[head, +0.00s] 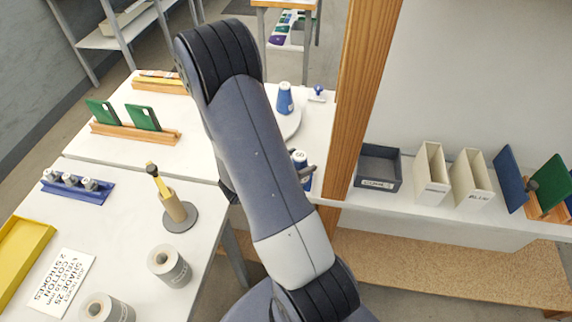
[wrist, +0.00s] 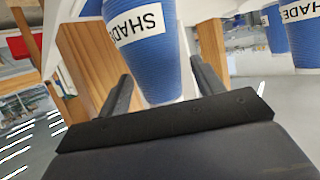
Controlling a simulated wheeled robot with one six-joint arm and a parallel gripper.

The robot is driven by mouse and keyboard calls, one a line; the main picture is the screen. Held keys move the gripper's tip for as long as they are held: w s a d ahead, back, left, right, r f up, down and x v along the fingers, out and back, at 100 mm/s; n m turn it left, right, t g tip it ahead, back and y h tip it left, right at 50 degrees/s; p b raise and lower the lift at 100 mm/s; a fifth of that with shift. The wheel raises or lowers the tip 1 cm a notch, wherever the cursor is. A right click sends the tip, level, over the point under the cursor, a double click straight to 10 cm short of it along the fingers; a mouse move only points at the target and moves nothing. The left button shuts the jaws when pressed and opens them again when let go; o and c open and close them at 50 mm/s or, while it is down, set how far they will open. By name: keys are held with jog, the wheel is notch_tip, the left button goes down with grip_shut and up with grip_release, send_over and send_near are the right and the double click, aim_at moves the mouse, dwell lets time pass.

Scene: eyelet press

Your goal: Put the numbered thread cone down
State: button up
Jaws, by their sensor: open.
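A blue thread cone with a white label reading in part "SHADE" stands between the fingers of my gripper (wrist: 161,72) in the wrist view (wrist: 152,62). The fingers are open, one on each side of it; whether either touches it I cannot tell. Its number is not readable. In the head view a blue cone (head: 300,158) shows beside my arm, partly hidden by it, with dark finger parts next to it. More blue cones (wrist: 276,30) show at the right of the wrist view.
A wooden post (head: 362,90) rises right of the cones. A shelf at right holds a grey bin (head: 378,168) and cream holders (head: 432,175). The left tables carry green cards (head: 142,117), a blue rack (head: 78,187), grey rolls (head: 169,266) and a yellow tray (head: 22,252).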

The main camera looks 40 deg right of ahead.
jog(key=b+v, duration=0.1)
jog(key=v, duration=1.1)
jog(key=shift+d, duration=0.15)
jog(key=p+x, duration=0.1)
jog(key=x, duration=1)
jog(key=shift+d+f, duration=0.2)
jog(key=shift+d, duration=0.15)
jog(key=shift+r, duration=0.4)
jog(key=shift+f, duration=0.1)
